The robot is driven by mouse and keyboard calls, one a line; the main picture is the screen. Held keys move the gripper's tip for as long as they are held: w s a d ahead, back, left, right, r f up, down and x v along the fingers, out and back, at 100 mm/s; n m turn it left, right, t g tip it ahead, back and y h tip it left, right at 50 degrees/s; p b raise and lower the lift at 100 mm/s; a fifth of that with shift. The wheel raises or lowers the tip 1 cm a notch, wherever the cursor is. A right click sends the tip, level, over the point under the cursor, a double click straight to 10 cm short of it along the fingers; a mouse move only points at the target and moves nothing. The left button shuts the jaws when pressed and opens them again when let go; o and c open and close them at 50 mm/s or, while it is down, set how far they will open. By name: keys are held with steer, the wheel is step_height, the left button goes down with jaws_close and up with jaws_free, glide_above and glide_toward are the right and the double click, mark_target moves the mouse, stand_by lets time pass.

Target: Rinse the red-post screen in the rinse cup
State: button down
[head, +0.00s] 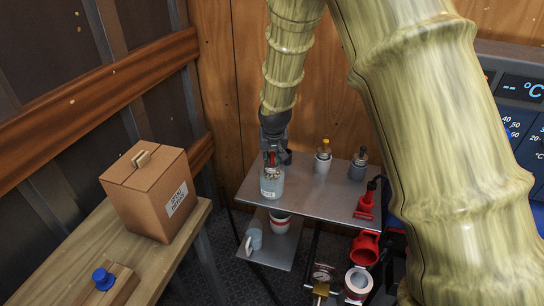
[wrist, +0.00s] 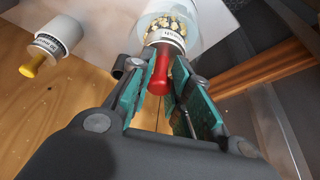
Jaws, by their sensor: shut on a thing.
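My gripper (head: 273,150) is above the left part of the grey metal shelf and is shut on the red post (wrist: 160,75) of the screen. In the wrist view the post stands between the green finger pads (wrist: 130,95). Below the post is the screen's pale lettered collar (wrist: 166,37) with a gold-speckled part beyond it. The clear rinse cup (head: 271,186), pale with a label, is right under the gripper. Its rim surrounds the screen in the wrist view (wrist: 212,22). How deep the screen sits in the cup is hard to tell.
A white cup with a yellow post (head: 323,160) and a grey one with a dark post (head: 358,168) stand on the shelf (head: 310,195). Red fittings (head: 365,205) are at its right edge. A cardboard box (head: 150,190) stands on the left bench.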

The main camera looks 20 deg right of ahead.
stand_by(0.4)
steer(key=shift+f+b, duration=0.55)
steer(key=shift+f, duration=0.85)
steer(key=shift+r, duration=0.1)
steer(key=shift+r+p, duration=1.2)
steer(key=shift+r, duration=0.25)
steer(key=shift+f, duration=0.15)
